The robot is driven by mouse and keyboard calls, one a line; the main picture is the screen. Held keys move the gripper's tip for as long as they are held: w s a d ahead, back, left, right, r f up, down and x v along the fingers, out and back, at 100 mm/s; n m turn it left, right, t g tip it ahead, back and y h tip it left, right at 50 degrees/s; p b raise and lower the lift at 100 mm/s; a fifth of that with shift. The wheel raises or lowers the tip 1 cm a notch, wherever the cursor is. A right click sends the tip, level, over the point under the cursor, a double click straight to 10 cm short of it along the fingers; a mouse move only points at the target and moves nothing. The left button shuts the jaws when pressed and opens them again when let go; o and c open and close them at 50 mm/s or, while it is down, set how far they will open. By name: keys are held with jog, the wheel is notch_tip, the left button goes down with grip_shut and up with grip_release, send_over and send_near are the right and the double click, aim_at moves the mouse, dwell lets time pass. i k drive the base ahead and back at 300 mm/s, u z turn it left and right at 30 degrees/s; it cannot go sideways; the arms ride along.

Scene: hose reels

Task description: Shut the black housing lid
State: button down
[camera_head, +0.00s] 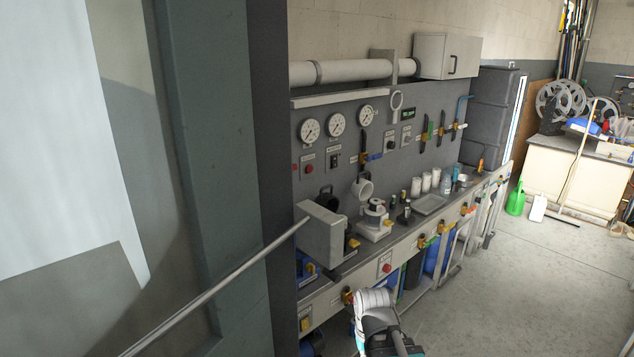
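A tall dark grey-black housing (490,112) stands at the far right end of the bench, against the wall panel. I cannot make out a separate lid on it or whether one is open. A white and black piece of my arm (378,318) shows at the bottom middle, in front of the bench and well short of the housing. The fingers cannot be made out there, and nothing is seen held.
A bench (350,262) with cups, bottles and tools runs along the gauge panel. A grey box (321,233) with a long rod juts out at left. A dark post (270,160) stands at left. Hose reels (560,100) are at the back right. Floor (520,290) is clear at right.

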aim_at(326, 199)
jog(key=z, duration=0.9)
jog(key=i, duration=1.85)
jog(key=u, duration=0.9)
